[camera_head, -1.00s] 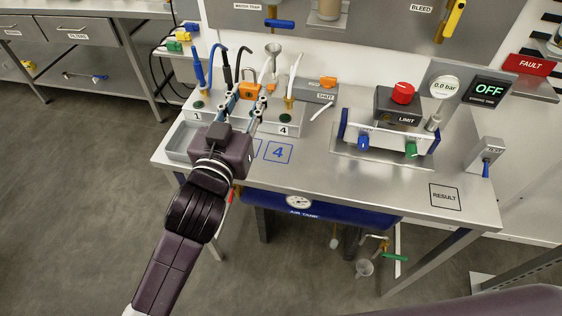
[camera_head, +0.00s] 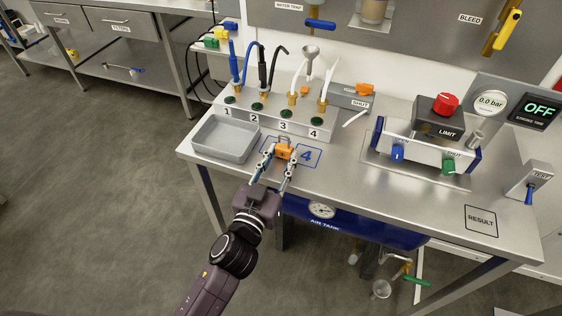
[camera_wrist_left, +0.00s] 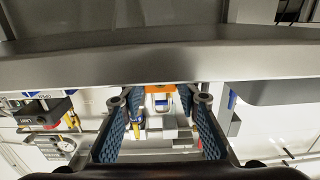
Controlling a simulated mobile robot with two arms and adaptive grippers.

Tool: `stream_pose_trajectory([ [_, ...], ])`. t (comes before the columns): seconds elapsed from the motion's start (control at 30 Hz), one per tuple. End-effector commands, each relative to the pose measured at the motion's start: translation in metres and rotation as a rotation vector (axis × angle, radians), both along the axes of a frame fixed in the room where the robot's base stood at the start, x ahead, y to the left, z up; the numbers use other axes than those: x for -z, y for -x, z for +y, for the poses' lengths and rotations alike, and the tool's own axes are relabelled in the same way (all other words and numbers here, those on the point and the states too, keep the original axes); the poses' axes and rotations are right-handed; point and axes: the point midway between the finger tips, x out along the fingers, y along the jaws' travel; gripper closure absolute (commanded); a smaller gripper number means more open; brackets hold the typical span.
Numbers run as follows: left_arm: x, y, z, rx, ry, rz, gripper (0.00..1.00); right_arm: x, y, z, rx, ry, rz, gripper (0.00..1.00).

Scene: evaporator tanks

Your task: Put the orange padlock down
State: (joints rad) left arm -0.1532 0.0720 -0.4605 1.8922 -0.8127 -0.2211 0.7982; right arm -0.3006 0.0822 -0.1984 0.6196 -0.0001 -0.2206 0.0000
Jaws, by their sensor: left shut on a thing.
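The orange padlock (camera_head: 284,152) is between the fingertips of my left gripper (camera_head: 281,159), over the front of the steel bench, beside the blue outlined square marked 4 (camera_head: 307,156). My left gripper is shut on it. I cannot tell whether the padlock touches the bench top. In the left wrist view, a strip of the orange padlock (camera_wrist_left: 160,89) shows between the two blue-padded fingers (camera_wrist_left: 160,125); the rest is hard to make out. My right gripper is not in view.
A grey tray (camera_head: 226,157) stands left of the padlock. Behind it is a block with several numbered hoses (camera_head: 272,118). The LIMIT box (camera_head: 437,120) and its valve panel stand to the right. The bench front between square 4 and the RESULT square (camera_head: 480,221) is clear.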

Motion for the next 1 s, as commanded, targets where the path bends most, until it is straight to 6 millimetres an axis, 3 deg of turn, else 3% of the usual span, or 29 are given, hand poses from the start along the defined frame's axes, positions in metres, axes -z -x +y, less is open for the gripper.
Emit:
stream_pose_trajectory([
  [0.47,0.0123,0.0002,-0.0002,0.001,0.001,-0.001,0.99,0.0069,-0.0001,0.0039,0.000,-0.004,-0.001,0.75],
  [0.5,0.0115,0.0002,-0.0001,0.000,0.001,0.000,0.67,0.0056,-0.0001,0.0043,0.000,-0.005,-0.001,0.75],
  [0.63,0.0113,0.0003,-0.0001,0.001,0.000,0.000,0.53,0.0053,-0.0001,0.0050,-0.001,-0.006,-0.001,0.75],
  [1.0,0.0068,0.0002,-0.0002,0.001,-0.002,-0.002,0.53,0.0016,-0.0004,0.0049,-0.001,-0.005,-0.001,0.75],
])
